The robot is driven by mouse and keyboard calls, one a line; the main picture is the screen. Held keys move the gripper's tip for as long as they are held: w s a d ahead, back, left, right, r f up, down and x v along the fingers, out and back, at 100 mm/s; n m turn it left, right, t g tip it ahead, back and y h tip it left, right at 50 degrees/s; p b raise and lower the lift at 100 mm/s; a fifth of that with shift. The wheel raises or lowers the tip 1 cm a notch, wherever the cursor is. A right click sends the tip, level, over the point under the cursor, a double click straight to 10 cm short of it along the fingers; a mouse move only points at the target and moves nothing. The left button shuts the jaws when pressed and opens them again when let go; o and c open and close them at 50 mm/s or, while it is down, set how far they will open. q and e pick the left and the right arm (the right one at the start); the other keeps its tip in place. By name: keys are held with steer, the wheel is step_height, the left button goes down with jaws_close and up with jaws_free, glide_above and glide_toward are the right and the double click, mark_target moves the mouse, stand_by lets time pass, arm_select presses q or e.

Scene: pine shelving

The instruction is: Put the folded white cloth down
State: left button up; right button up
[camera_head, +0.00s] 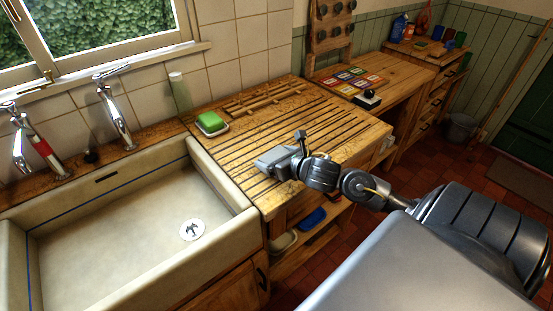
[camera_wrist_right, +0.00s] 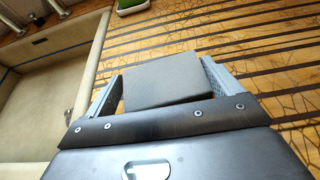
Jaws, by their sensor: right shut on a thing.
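My right gripper (camera_head: 278,160) is over the grooved wooden draining board (camera_head: 235,173), near its front edge by the sink. In the right wrist view its two fingers (camera_wrist_right: 162,72) are shut on a flat, square-edged thing, the folded cloth (camera_wrist_right: 163,84). The cloth looks dark grey there rather than white. The board's grooves show beyond it. I cannot tell whether the cloth touches the board. My left gripper is not in view.
A pale sink (camera_head: 110,236) lies left of the board. A green sponge in a dish (camera_head: 211,123) and a wooden rack (camera_head: 268,98) stand at the board's back. Coloured cards (camera_head: 352,80) lie on the far bench. The board's right part is clear.

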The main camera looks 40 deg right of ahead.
steer(key=shift+f, duration=0.35)
steer(key=shift+f, duration=0.1)
steer(key=o, duration=0.7)
steer(key=shift+s, duration=0.25)
steer(key=b+v, duration=0.1)
steer(key=v, duration=0.8)
steer(key=s+r+p, duration=0.1)
steer(key=p, duration=0.1)
steer(key=shift+s+a+r+p, duration=0.1)
steer(key=shift+r+p, duration=0.05)
steer(key=shift+p, duration=0.2)
steer(key=shift+s+r+p, duration=0.1)
steer(key=shift+s+p, duration=0.4)
steer(key=shift+s, duration=0.1)
